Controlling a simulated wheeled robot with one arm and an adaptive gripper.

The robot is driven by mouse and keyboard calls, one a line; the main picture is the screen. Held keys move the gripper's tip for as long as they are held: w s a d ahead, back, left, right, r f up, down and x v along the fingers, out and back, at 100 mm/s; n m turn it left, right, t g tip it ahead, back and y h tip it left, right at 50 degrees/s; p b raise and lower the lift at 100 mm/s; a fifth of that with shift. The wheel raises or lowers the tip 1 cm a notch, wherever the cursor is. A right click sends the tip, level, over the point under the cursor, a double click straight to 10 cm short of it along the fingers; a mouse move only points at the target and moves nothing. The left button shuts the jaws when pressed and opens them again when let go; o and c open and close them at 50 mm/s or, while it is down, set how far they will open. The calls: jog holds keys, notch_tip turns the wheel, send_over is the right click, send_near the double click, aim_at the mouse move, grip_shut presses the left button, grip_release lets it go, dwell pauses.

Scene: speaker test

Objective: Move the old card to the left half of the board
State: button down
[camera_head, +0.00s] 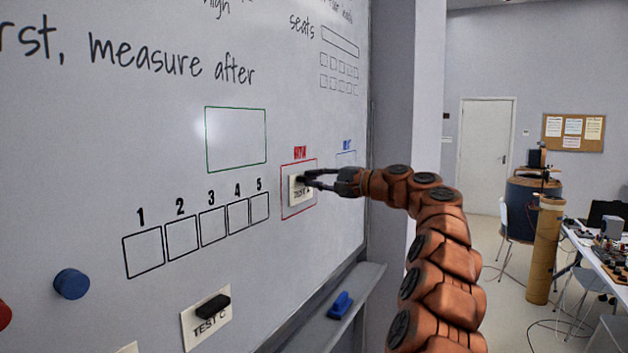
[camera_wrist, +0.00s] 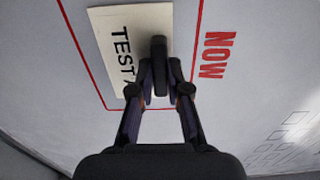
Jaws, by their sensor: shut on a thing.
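A cream card (camera_head: 297,192) lettered "TEST" and what looks like "A" is on the whiteboard (camera_head: 80,120), inside the red frame labelled "NOW". It fills the upper part of the wrist view (camera_wrist: 107,22), where a dark bar-shaped grip (camera_wrist: 159,52) stands on it. My gripper (camera_head: 306,180) is shut on this grip, and its fingers (camera_wrist: 159,82) hide part of the lettering. Another card (camera_head: 193,336), "TEST C", with a black grip, is lower left on the board. I cannot tell which card is the old one.
A green empty frame (camera_head: 236,139) and numbered empty boxes 1 to 5 (camera_head: 198,231) are left of my gripper. A blue round magnet (camera_head: 71,284) is at lower left. A ledge (camera_head: 360,290) with a blue eraser (camera_head: 341,305) runs below the board.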

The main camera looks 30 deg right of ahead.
jog(key=shift+s+d, duration=0.25)
jog(key=shift+s, duration=0.1)
jog(key=v, duration=0.6)
dwell(2.2)
